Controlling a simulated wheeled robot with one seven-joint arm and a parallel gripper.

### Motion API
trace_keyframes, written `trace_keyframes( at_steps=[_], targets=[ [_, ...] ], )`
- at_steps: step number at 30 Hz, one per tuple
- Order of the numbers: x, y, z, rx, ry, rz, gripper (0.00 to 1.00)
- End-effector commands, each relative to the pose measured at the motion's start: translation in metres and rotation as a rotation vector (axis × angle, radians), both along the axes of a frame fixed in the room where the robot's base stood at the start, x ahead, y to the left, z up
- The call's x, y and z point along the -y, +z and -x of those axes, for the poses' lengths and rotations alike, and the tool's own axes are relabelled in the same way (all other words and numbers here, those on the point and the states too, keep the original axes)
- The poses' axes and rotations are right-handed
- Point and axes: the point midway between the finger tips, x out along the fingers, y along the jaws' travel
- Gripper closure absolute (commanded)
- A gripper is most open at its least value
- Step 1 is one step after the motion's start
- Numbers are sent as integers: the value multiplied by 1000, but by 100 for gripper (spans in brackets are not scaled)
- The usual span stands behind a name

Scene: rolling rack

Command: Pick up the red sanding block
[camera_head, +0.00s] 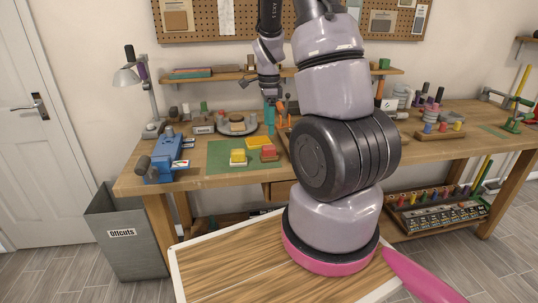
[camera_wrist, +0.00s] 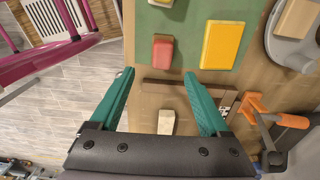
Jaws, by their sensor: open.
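The red sanding block (camera_head: 269,151) lies on a green mat (camera_head: 218,160) on the workbench, just right of a smaller yellow block (camera_head: 238,156). In the wrist view the red block (camera_wrist: 162,48) lies near the mat's edge, ahead of my fingertips and roughly in line with the gap between them. My gripper (camera_wrist: 157,76) is open, its two teal fingers apart with nothing held between them.
A flat yellow block (camera_wrist: 222,45) lies right of the red block. A round tray (camera_wrist: 290,45) holds a wooden piece. An orange-handled clamp (camera_wrist: 262,110) is close to the right finger. A pale wooden block (camera_wrist: 166,121) lies below the fingers. A blue vise (camera_head: 167,160) stands at the bench's left end.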

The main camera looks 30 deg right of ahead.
Motion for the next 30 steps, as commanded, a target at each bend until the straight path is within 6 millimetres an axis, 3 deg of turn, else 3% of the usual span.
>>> trace_keyframes(
  at_steps=[6, 14, 22, 30],
  targets=[
    [0, -36, 1, -6, -4, -2, 20],
    [0, -58, 0, -4, -1, -1, 20],
    [3, -96, -4, -4, -1, -1, 20],
    [3, -104, -5, -1, 0, 0, 20]
  ],
)
